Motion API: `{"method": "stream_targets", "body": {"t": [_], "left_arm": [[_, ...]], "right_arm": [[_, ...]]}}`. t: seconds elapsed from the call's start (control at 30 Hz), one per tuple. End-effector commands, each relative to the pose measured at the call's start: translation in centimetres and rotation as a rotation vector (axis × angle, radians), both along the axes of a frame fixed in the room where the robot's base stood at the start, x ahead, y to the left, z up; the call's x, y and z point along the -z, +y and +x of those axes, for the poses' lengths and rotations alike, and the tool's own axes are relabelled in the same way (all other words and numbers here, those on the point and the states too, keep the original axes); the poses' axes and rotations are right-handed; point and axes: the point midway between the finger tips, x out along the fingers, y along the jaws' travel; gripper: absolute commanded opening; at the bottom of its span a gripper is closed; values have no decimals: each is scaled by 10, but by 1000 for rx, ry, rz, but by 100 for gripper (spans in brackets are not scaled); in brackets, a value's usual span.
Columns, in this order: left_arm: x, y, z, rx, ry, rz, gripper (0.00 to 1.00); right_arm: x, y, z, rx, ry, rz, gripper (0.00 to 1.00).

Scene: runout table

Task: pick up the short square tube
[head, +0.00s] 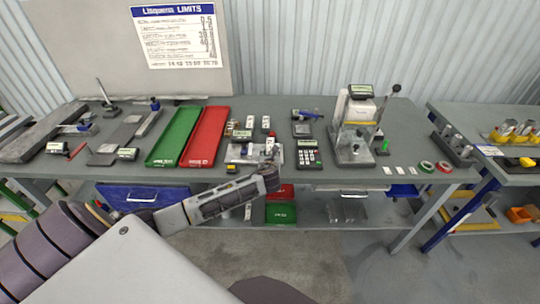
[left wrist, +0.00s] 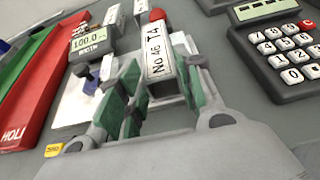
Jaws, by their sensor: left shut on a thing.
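My left gripper (head: 270,158) reaches over the front middle of the grey bench. In the left wrist view its green-padded fingers (left wrist: 160,85) stand on either side of a short square tube (left wrist: 158,60), a pale box-shaped piece with a white label reading "No 46 T4". The gripper is shut on this piece. A red tip shows just beyond its far end. The lower part of the tube is hidden by the fingers, and I cannot tell whether it touches the bench. My right gripper is not in view.
A green tray (head: 174,136) and a red tray (head: 206,136) lie left of the gripper. A caliper display (left wrist: 88,40) is close to its left side. A calculator (head: 309,154) lies to the right, and a measuring stand (head: 354,140) is farther right. A lower shelf holds bins.

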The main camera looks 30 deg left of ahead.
Motion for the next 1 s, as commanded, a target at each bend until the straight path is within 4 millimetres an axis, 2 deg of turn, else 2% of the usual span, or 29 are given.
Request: {"method": "stream_targets", "body": {"t": [0.17, 0.5, 0.7, 1.0], "left_arm": [[-16, 0, 1, 0, -3, 1, 8], [-65, 0, 1, 1, -4, 1, 8], [-88, 0, 1, 1, -4, 1, 8], [-97, 0, 1, 0, -1, 1, 8]], "right_arm": [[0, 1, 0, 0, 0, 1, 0], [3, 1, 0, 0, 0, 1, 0], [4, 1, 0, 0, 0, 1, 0], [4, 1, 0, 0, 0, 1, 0]]}}
